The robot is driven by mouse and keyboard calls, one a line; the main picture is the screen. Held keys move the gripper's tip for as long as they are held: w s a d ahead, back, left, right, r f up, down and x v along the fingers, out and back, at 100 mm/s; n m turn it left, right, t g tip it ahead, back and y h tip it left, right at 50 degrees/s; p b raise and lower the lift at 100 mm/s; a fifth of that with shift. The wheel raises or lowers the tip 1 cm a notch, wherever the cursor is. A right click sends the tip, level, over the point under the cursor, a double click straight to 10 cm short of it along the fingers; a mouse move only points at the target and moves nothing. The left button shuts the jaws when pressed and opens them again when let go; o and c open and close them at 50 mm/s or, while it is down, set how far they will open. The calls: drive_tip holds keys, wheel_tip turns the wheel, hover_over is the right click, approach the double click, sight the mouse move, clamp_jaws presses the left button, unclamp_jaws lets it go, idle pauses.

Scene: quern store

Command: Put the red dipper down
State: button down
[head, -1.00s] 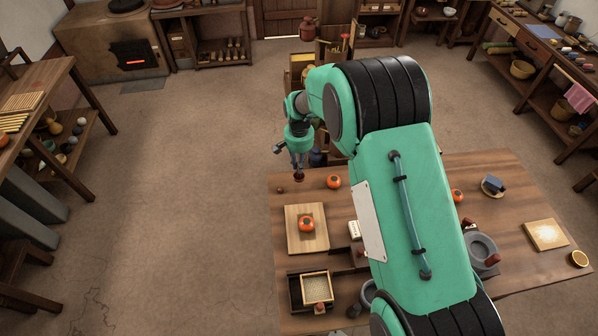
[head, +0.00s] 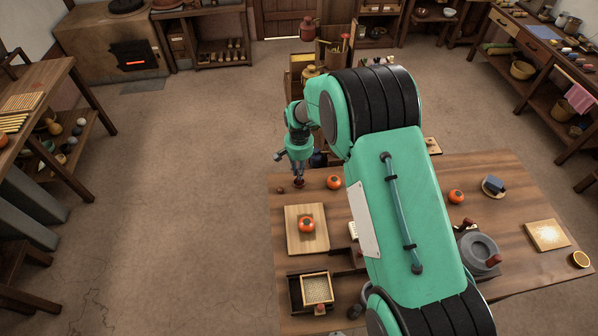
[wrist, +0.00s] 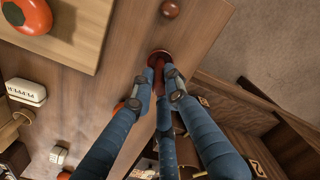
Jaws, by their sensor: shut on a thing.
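The red dipper (wrist: 159,56) is held between the fingers of my gripper (wrist: 159,77). In the wrist view its dark red round end points toward the wooden table and its stem runs back between the blue fingers. In the head view the dipper (head: 299,183) shows as a small dark red shape under my gripper (head: 298,173), by the far left corner of the table (head: 385,192). It is at or just above the tabletop; I cannot tell whether it touches. The fingers hide part of the stem.
A small brown ball (head: 280,189) lies left of the dipper, and an orange-red tomato-like fruit (head: 334,182) to its right. A cutting board (head: 292,239) with another such fruit (head: 307,225) lies nearer. A white pepper box (wrist: 27,92) shows too. The table edge is close.

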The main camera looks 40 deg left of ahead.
drive_tip(key=c, duration=1.7)
unclamp_jaws()
drive_tip(key=shift+f, duration=0.1)
drive_tip(key=shift+c, duration=0.2)
wheel_tip(320, 180, up, 12)
drive_tip(key=p, duration=0.1)
drive_tip(key=shift+p, duration=0.35)
drive_tip(key=shift+r, duration=0.2)
